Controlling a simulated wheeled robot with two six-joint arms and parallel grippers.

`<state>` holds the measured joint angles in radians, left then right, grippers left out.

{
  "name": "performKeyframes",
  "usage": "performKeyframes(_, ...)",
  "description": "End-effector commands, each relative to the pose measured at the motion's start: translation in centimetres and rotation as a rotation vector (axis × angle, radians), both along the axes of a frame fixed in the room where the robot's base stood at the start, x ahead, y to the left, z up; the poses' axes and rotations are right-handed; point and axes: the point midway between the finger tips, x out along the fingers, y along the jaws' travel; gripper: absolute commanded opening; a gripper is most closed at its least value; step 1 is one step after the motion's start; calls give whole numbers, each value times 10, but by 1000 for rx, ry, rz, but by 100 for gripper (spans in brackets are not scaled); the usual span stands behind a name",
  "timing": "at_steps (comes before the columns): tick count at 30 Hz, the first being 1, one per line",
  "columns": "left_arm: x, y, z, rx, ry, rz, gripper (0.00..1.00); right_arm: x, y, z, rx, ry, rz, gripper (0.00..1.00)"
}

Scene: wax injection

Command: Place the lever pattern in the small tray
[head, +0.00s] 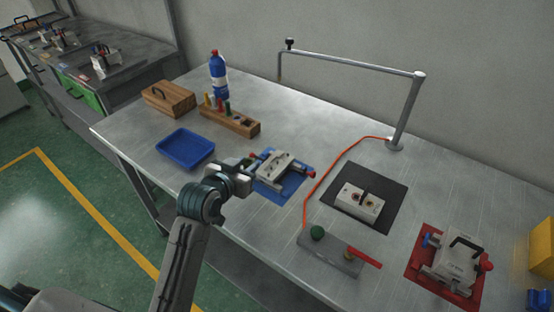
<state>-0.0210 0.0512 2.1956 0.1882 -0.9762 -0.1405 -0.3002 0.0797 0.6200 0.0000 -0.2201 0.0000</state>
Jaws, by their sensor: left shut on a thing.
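My left gripper (249,165) is at the left end of the grey metal mould (277,163) on the blue mat (291,187). It is shut on a small dark piece at its fingertips, which looks like the lever pattern. The jaws hide most of that piece, and I cannot tell whether it touches the mould. The small blue tray (185,149) stands to the left of the gripper and looks empty. My right gripper is not in view.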

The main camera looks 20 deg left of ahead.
Motion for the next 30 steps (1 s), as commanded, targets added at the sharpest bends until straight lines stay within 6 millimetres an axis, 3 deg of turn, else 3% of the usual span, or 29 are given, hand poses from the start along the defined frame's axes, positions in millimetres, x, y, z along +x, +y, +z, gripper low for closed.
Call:
performKeyframes(6, 3, 32, -19, 8, 9, -111, 6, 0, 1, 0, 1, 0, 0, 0)
performKeyframes(15, 4, 65, -28, -15, 28, -182, 6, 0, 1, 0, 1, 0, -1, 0)
performKeyframes(30, 6, 68, -28, -23, 30, -190, 6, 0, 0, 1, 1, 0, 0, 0)
